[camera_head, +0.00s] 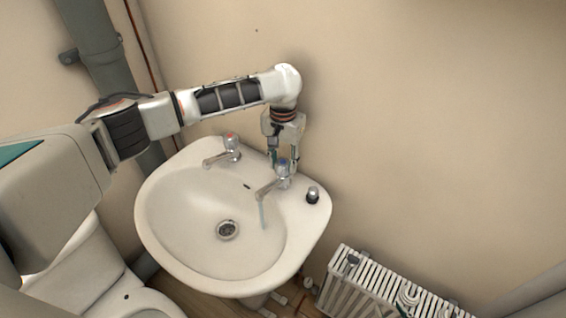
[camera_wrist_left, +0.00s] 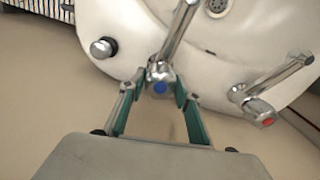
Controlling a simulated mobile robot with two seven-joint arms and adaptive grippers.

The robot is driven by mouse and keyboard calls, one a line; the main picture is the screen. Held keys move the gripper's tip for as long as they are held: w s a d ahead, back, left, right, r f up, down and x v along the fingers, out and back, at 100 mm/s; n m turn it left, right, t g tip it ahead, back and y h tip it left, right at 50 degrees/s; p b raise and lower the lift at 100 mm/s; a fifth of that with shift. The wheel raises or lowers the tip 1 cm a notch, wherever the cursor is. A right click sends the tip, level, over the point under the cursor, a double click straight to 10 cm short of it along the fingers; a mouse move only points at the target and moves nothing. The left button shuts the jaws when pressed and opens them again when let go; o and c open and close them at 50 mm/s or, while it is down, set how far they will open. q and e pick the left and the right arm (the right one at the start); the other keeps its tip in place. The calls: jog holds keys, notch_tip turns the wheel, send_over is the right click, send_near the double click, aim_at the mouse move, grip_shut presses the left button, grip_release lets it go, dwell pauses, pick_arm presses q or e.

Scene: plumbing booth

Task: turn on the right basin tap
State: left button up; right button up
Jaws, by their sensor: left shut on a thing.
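The right basin tap (camera_head: 283,172) has a blue-marked top and stands at the back right of the white basin (camera_head: 150,215). A thin stream of water (camera_head: 263,214) falls from its spout into the bowl. My left gripper (camera_head: 279,170) comes down from above and is shut on the tap's head. In the left wrist view, the fingers of my left gripper (camera_wrist_left: 159,88) sit on both sides of the blue-marked tap head (camera_wrist_left: 161,85). The left tap (camera_head: 231,146) has a red mark, and no water shows at its spout. My right gripper is not in view.
A small dark and chrome knob-like item (camera_head: 312,195) stands on the basin rim right of the tap. The wall is close behind the basin. A white radiator (camera_head: 370,290) is at lower right, a toilet (camera_head: 95,275) at lower left and a grey pipe (camera_head: 95,45) at upper left.

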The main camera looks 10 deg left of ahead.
aim_at(283, 162)
pick_arm(q)
jog(key=shift+n, duration=0.9)
jog(key=o, duration=1.1)
notch_tip(283, 162, up, 12)
jog(key=shift+r, duration=0.1)
